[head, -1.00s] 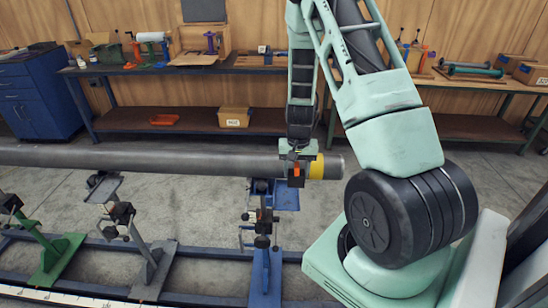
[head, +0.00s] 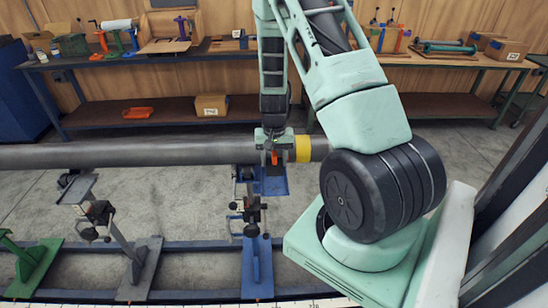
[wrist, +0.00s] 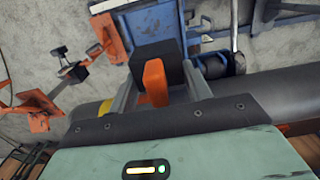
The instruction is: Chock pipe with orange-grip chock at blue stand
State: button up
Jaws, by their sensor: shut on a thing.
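The long grey pipe (head: 120,154) lies level across the head view, with a yellow band (head: 303,148) near its right end. The blue stand (head: 257,262) is below the pipe, with its upper part close under my gripper. My gripper (head: 274,146) is at the pipe, just left of the yellow band. In the wrist view my gripper (wrist: 160,92) is shut on the orange grip (wrist: 155,84) of the chock, whose dark block (wrist: 156,58) points toward the blue stand (wrist: 212,22). The pipe (wrist: 285,95) also shows there. I cannot tell whether the chock touches it.
A grey stand (head: 135,262) and a green stand (head: 35,265) are to the left on the floor rail. A workbench (head: 215,47) with tools and boxes runs along the back wall. An orange stand (wrist: 40,108) shows at the wrist view's left. Floor between pipe and bench is clear.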

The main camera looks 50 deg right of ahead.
jog(key=shift+f+b, duration=1.45)
jog(key=shift+f, duration=0.8)
jog(key=shift+w+d, duration=0.9)
jog(key=shift+d, duration=0.15)
jog(key=o, duration=1.2)
jog(key=shift+f, duration=0.1)
jog(key=shift+c, duration=0.2)
jog(key=shift+s+a+r+p, duration=0.1)
jog(key=shift+a+r+p, duration=0.05)
jog(key=shift+r+p, duration=0.9)
jog(key=shift+s+a+r+p, duration=0.15)
jog(key=shift+r+p, duration=0.45)
jog(key=shift+r, duration=0.7)
jog(key=shift+s+a+r+p, duration=0.1)
jog(key=shift+a+r+p, duration=0.05)
jog(key=shift+r+p, duration=0.9)
jog(key=shift+r, duration=0.15)
